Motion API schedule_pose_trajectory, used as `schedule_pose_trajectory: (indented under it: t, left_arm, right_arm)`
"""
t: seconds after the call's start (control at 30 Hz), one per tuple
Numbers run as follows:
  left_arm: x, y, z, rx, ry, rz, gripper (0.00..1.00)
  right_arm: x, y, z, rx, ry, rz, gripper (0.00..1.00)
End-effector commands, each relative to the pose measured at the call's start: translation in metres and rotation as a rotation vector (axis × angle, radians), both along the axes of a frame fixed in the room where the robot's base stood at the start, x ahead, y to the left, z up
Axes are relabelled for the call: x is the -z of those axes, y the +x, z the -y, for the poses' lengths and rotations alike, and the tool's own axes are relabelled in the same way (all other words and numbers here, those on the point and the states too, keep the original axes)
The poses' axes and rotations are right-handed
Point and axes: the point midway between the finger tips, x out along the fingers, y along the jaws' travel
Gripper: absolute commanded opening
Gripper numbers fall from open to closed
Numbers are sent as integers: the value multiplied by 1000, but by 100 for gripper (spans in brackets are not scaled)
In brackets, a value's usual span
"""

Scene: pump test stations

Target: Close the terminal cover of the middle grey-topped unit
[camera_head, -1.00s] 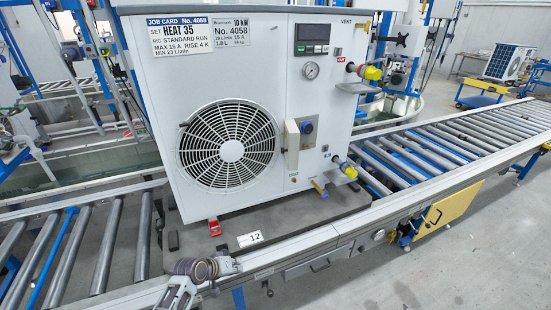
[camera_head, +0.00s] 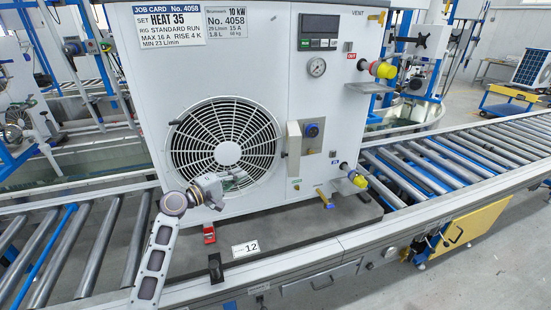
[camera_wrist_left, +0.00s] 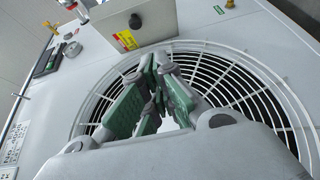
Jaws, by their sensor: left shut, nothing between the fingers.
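A large white unit (camera_head: 250,60) with a round fan grille fills the middle of the head view; its top is cut off. The cover looks swung open to the left. In the wrist view a grey box with a yellow label (camera_wrist_left: 127,39) shows beyond the fan. My left gripper (camera_head: 238,180) is shut and empty in front of the fan's lower part, left of and below the cover. Its green-padded fingers (camera_wrist_left: 158,75) show in the wrist view.
Yellow-capped fittings (camera_head: 384,70) and (camera_head: 358,180) stick out at the unit's right side. Roller conveyors (camera_head: 450,150) run to both sides.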

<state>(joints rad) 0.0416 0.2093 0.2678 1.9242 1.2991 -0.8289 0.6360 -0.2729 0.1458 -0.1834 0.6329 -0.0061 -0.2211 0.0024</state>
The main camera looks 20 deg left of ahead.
Motion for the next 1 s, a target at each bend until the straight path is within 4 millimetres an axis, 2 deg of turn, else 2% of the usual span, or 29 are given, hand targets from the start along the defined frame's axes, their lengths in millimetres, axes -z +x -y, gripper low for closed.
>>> schedule_pose_trajectory:
  t: [0.1,0.27,0.67,1.0]
  left_arm:
    - [-16,1,-6,-1,-48,22,0]
    - [-21,1,-7,-1,-63,28,0]
    - [-21,4,-5,-1,-62,28,0]
    - [-23,25,7,-1,-61,28,0]
  right_arm:
    - [2,0,10,-2,-10,0,40]
    - [1,0,17,-3,-18,0,40]
    - [2,-6,0,0,0,-6,40]
    - [0,-5,-2,1,3,-1,40]
